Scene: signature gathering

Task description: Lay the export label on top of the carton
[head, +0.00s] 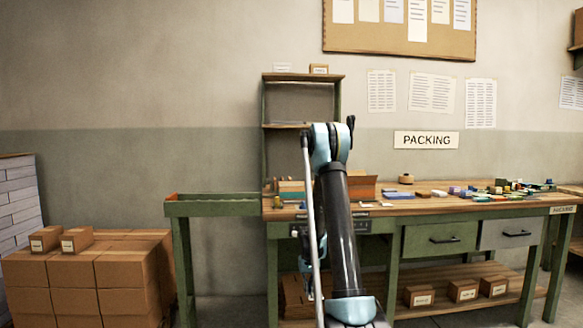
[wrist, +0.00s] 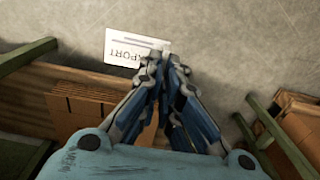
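The white export label (wrist: 125,46) shows in the wrist view, its printed word upside down. Its right edge meets the fingertips of my gripper (wrist: 165,62). The fingers are nearly together and appear shut on that edge, with the label sticking out to the left. Nothing shows directly under the label but grey floor. In the head view, small cartons sit on the stack at left (head: 77,240) and on the bench's lower shelf (head: 463,290). I cannot tell which carton is meant. My gripper is hidden in the head view.
The packing bench (head: 400,207) carries loose items along its top. A narrow green side table (head: 210,208) adjoins it at left. A large carton stack (head: 75,270) stands further left. Green legs (wrist: 275,145) and more brown boxes (wrist: 298,128) show at right in the wrist view.

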